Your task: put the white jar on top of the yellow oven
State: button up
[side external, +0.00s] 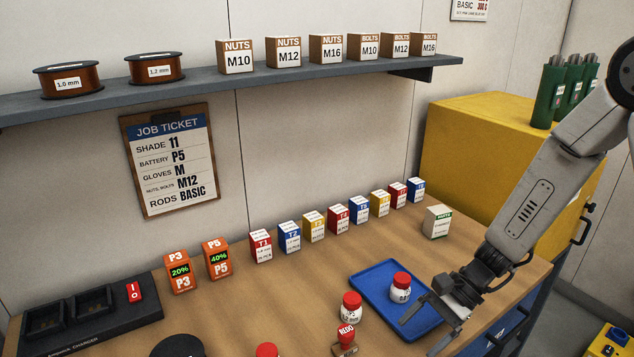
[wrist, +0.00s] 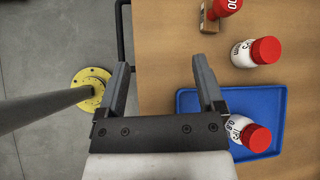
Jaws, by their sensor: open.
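A white jar with a red lid stands on the blue tray (side external: 372,293); this jar (side external: 400,288) also shows at the lower right in the wrist view (wrist: 236,126). A second white jar (side external: 351,307) with a red lid stands on the bench left of the tray, also in the wrist view (wrist: 243,54). The yellow oven (side external: 470,150) stands at the back right. My gripper (side external: 424,322) is open and empty over the tray's right side in the side view. In the wrist view (wrist: 160,65), both jars lie right of the fingers.
Several green canisters (side external: 558,92) stand on the oven top, whose left part is clear. A red stamp (side external: 346,340) is beside the second jar. A red lid (side external: 267,350) shows at the lower edge. Small boxes (side external: 338,219) line the wall. A shelf (side external: 200,88) hangs above.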

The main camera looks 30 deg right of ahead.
jog(key=d+r+n+h, duration=0.1)
jog(key=d+n+h, duration=0.3)
jog(key=n, duration=0.4)
jog(key=s+d+r+n+t+h, duration=0.1)
jog(key=d+n+h, duration=0.3)
jog(key=n, duration=0.4)
jog(key=shift+r+n+h, duration=0.3)
jog(key=shift+r+h, duration=0.3)
jog(key=shift+r, duration=0.2)
jog(key=shift+o, duration=0.4)
